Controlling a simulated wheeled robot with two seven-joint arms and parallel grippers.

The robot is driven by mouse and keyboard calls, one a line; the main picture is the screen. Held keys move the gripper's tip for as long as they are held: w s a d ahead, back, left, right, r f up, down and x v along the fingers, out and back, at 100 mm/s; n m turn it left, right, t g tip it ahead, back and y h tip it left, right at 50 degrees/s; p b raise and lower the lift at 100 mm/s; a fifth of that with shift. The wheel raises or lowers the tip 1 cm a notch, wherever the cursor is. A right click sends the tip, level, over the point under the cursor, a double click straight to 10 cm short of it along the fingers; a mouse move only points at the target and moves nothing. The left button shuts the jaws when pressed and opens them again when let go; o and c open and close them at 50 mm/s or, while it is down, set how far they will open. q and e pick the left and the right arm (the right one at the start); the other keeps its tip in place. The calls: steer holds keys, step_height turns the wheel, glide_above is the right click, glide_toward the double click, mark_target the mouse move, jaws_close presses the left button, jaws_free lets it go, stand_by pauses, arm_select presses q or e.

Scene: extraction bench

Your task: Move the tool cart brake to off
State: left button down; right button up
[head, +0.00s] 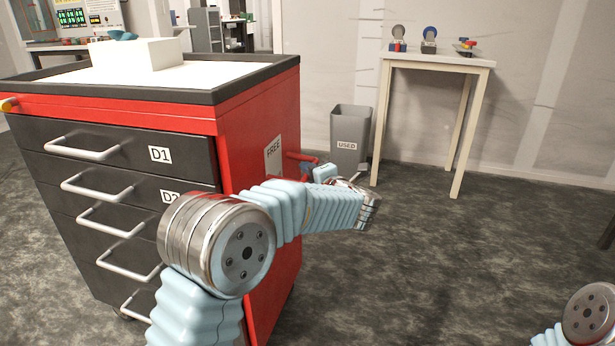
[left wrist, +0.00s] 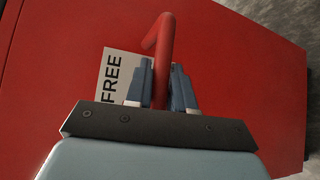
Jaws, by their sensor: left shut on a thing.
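The tool cart (head: 256,118) is red with dark drawers and stands at the left in the head view. A red brake lever (head: 303,157) sticks out from its right side, beside a white label reading FREE (head: 273,155). In the left wrist view the bent red lever (left wrist: 161,62) stands between my left gripper's fingers (left wrist: 161,86), which are shut on it. The FREE label (left wrist: 117,78) is partly behind the left finger. In the head view my left gripper (head: 322,171) is mostly hidden behind its wrist. My right gripper is out of view.
A grey bin marked USED (head: 349,130) stands behind the lever by the wall. A small table (head: 437,60) with several items is at the back right. A white box (head: 136,60) sits on the cart top. The floor (head: 450,250) at the right is clear.

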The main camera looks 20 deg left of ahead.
arm_select(q)
step_height(320, 180, up, 2)
steer(key=shift+a+r+n+g+h+p, duration=0.1)
steer(key=shift+n+g+h+p, duration=0.2)
steer(key=shift+n+h+p, duration=0.4)
steer(key=shift+a+r+n+g+h+p, duration=0.15)
steer(key=shift+r+n+g+h+p, duration=0.15)
steer(key=shift+r+n+h+p, duration=0.65)
steer(key=shift+a+r+g+h+p, duration=0.2)
steer(key=shift+g+h+p, duration=0.1)
steer(key=shift+p, duration=0.9)
steer(key=c, duration=1.1)
jaws_free()
steer(key=shift+f, duration=0.1)
steer(key=v, duration=1.3)
steer(key=shift+s+d, duration=0.25)
steer(key=shift+s, duration=0.05)
